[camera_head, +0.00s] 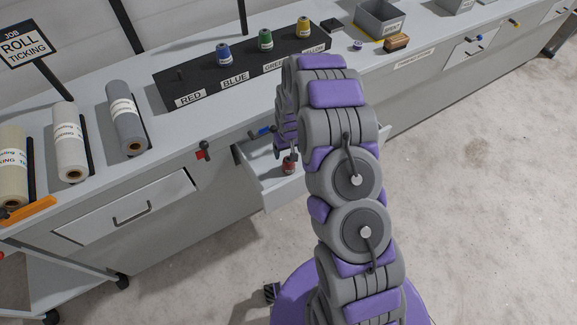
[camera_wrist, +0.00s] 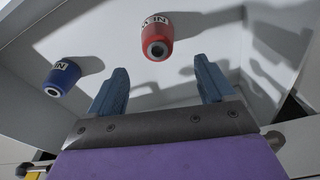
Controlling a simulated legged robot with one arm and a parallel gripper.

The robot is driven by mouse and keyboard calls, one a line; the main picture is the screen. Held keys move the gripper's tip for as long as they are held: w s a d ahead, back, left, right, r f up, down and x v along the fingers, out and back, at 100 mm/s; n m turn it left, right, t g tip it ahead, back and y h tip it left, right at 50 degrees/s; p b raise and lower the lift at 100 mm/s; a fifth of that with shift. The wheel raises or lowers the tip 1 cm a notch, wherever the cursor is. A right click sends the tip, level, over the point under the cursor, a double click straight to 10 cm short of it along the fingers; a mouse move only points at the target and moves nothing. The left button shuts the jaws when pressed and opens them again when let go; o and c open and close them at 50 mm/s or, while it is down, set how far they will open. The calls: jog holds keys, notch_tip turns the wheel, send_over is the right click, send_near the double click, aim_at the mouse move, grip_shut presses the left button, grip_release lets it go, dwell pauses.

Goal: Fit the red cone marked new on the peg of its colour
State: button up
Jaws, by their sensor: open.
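The red cone marked NEW (camera_wrist: 157,38) lies in the open drawer (camera_head: 262,185); its small red form also shows in the head view (camera_head: 289,167). My gripper (camera_wrist: 160,86) is open over the drawer, and the red cone appears beyond the fingertips, in line with the gap between them. Nothing is between the fingers. In the head view my arm hides most of the gripper. The black rack (camera_head: 212,86) stands on the counter, and the bare peg (camera_head: 180,75) is behind its RED label. The blue, green and yellow places hold cones.
A blue cone marked NEW (camera_wrist: 64,74) lies in the drawer left of the red one. The drawer walls are close around my gripper.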

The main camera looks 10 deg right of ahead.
aim_at(288, 159)
jog(key=shift+w+a+f, duration=0.1)
jog(key=shift+a+f, duration=0.05)
jog(key=shift+f, duration=0.45)
jog(key=shift+a+f, duration=0.15)
jog(key=shift+f, duration=0.4)
jog(key=shift+d+f, duration=0.15)
jog(key=shift+d, duration=0.05)
jog(key=f+b, duration=0.1)
jog(key=f, duration=0.1)
jog(key=d+f+b, duration=0.1)
jog(key=f, duration=0.1)
jog(key=shift+d+f, duration=0.1)
jog(key=shift+f, duration=0.05)
jog(key=shift+w+f, duration=0.15)
jog(key=shift+f, duration=0.1)
jog(key=shift+a, duration=0.7)
jog(key=shift+c, duration=0.3)
jog(key=shift+d, duration=0.6)
jog(key=c, duration=0.7)
jog(key=shift+a, duration=0.2)
jog(key=c, duration=0.3)
jog(key=shift+a, duration=0.2)
jog(key=shift+c, duration=0.5)
